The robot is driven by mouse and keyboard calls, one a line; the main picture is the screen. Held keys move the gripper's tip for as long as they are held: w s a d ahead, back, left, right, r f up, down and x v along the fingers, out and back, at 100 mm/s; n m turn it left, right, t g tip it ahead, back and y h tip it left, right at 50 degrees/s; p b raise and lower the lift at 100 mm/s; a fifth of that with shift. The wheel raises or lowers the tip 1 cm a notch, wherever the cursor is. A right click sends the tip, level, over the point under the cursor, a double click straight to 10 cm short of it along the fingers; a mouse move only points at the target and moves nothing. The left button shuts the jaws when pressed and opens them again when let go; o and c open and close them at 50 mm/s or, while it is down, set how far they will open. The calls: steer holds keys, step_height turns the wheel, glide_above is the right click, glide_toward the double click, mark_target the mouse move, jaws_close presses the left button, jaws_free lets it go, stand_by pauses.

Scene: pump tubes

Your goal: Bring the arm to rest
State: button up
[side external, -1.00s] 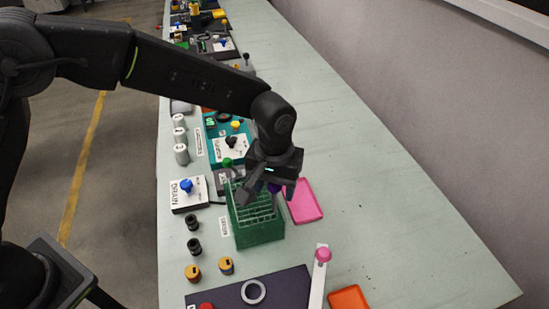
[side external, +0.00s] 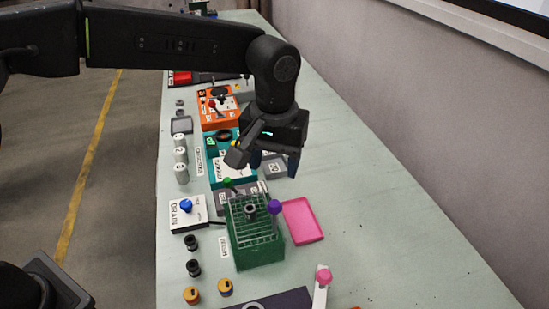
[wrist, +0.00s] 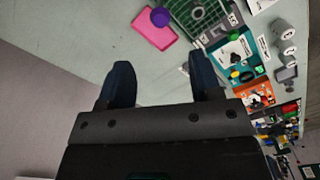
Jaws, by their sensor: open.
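My gripper (side external: 268,157) is open and empty in the side external view, raised above the bench behind the green rack. In the wrist view my gripper (wrist: 162,82) shows two dark fingers spread wide with nothing between them. The wrist view shows part of the rack (wrist: 200,14) at the top.
A pink tray (side external: 302,221) lies right of the rack. A DRAIN box with a blue knob (side external: 187,206), grey cylinders (side external: 181,157), an orange device (side external: 218,108) and a teal device (side external: 234,170) line the left side. The bench's right side is mostly clear (side external: 370,200).

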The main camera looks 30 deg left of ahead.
steer(key=s+a+r+t, duration=0.1)
steer(key=s+a+r, duration=0.2)
steer(key=a, duration=0.2)
steer(key=s+a+r+m+t, duration=0.1)
steer(key=s+a+r, duration=0.1)
steer(key=a, duration=0.3)
steer(key=s+a+r+t, duration=0.1)
steer(key=s+a+r, duration=0.2)
steer(key=a, duration=0.2)
steer(key=s+a+f+m+t, duration=0.1)
steer(key=s+a+f+t, duration=0.1)
steer(key=s+a, duration=0.7)
steer(key=s+f, duration=0.1)
steer(key=s, duration=0.2)
steer(key=shift+f+t, duration=0.3)
steer(key=shift+f, duration=0.05)
